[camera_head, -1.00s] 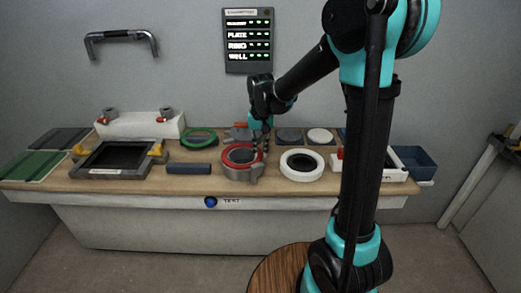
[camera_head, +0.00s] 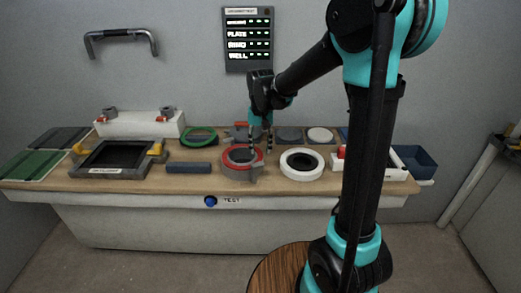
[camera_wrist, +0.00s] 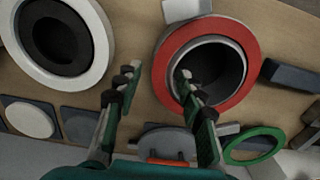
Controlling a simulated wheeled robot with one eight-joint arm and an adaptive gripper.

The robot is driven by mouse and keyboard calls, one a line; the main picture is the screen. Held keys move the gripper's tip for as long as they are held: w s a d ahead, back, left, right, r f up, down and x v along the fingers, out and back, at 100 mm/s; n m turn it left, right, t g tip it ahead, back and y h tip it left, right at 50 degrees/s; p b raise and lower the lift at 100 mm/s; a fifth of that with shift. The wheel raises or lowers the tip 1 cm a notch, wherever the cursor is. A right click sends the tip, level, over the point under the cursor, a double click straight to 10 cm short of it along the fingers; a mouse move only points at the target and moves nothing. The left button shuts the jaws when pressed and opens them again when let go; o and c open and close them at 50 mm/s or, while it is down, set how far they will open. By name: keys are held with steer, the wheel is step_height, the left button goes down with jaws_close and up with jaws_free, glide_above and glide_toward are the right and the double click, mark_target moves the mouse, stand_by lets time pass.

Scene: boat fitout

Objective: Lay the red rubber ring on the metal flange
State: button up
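The red rubber ring (camera_head: 229,161) lies flat on top of the grey metal flange (camera_head: 238,175) at the middle of the bench. In the wrist view the red ring (camera_wrist: 242,92) surrounds the flange's grey raised neck (camera_wrist: 206,40) and looks evenly seated. My gripper (camera_head: 260,150) is open at the ring's right side. In the wrist view my gripper (camera_wrist: 158,76) has its fingers spread across the ring's band, one outside it and one over the inner edge. Whether a finger touches the ring cannot be told.
A white ring with a dark centre (camera_head: 315,173) stands to the right. A green ring (camera_head: 213,132) lies behind left, and a dark bar (camera_head: 188,168) lies left. A framed dark panel (camera_head: 112,157) is farther left; a blue bin (camera_head: 415,163) is at the right end.

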step_height(320, 180, up, 10)
steer(key=s+d+f+t, duration=0.4)
steer(key=s+d+f, duration=1.2)
steer(key=s, duration=0.3)
steer(key=shift+d+f, duration=0.4)
steer(key=shift+f, duration=0.25)
